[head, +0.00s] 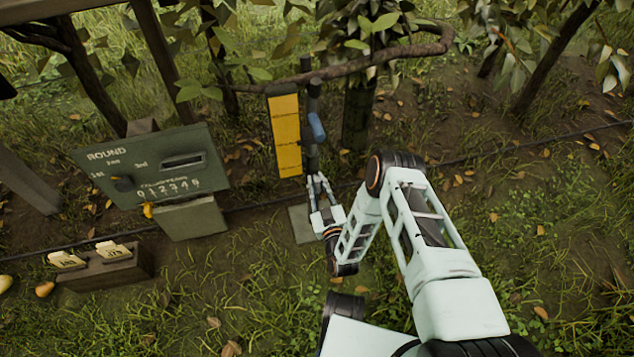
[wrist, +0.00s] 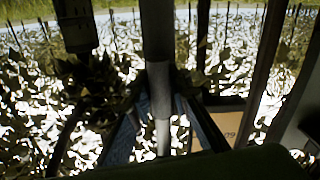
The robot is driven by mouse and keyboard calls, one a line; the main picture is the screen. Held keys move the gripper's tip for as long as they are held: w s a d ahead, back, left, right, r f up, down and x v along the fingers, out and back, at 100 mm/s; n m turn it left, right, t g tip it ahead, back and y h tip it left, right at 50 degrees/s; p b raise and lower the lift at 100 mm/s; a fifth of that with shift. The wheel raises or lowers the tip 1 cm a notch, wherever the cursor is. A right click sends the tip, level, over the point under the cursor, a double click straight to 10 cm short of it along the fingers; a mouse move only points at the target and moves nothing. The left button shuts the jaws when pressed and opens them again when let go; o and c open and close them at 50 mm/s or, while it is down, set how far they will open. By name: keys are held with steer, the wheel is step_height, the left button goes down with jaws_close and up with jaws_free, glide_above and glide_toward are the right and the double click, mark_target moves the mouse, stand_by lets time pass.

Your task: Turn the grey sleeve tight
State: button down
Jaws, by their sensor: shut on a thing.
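A slim dark upright pole (head: 312,105) stands beside a yellow board, with a blue part (head: 317,127) on its upper half. My gripper (head: 317,178) reaches the pole low down from the near side. In the wrist view the pole (wrist: 157,35) runs upright through the middle. The grey sleeve (wrist: 160,90) sits on it above a thinner, paler rod (wrist: 163,138). The fingertips of my gripper (wrist: 160,97) are shut on the sleeve from both sides. The sleeve is too small and covered to make out in the head view.
A green board marked ROUND (head: 150,165) stands at the left, with a wooden box with labels (head: 105,268) before it. The yellow board (head: 285,135) is just left of the pole. A branch (head: 370,62) crosses above. Grass at the right is clear.

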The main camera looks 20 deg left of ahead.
steer(key=c, duration=1.8)
jaws_free()
